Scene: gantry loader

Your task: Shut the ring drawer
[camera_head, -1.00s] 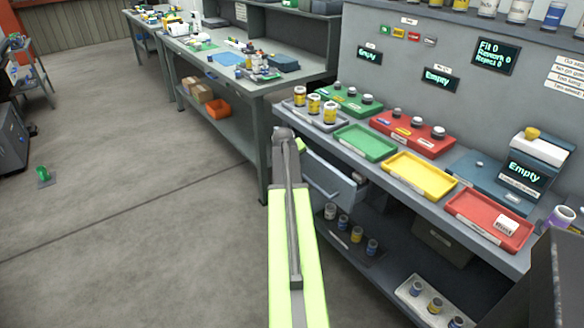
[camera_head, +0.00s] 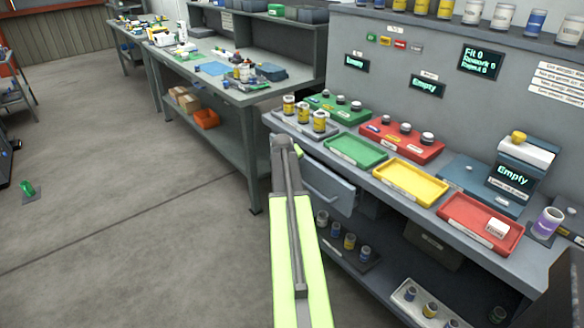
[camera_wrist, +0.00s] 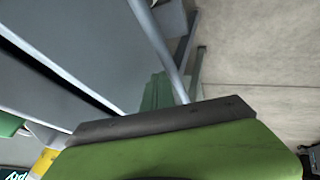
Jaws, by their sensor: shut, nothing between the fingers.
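The ring drawer (camera_head: 328,188) is a grey drawer with a bar handle under the bench's left part. It is pulled out from the bench. In the wrist view a large grey panel (camera_wrist: 85,40) with a pale bar (camera_wrist: 157,45), which look like the drawer front and its handle, fill the upper left. My gripper (camera_head: 299,151) is shut and empty, at the drawer's left end, mostly hidden behind my arm. Its green and dark grey body fills the bottom of the wrist view. I cannot tell whether it touches the drawer.
The grey bench (camera_head: 408,205) carries a green tray (camera_head: 355,151), a yellow tray (camera_head: 410,181) and a red tray (camera_head: 470,228). Several jars stand on a lower shelf. Another workbench (camera_head: 245,97) stands behind. The floor (camera_head: 120,220) on the left is mostly clear.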

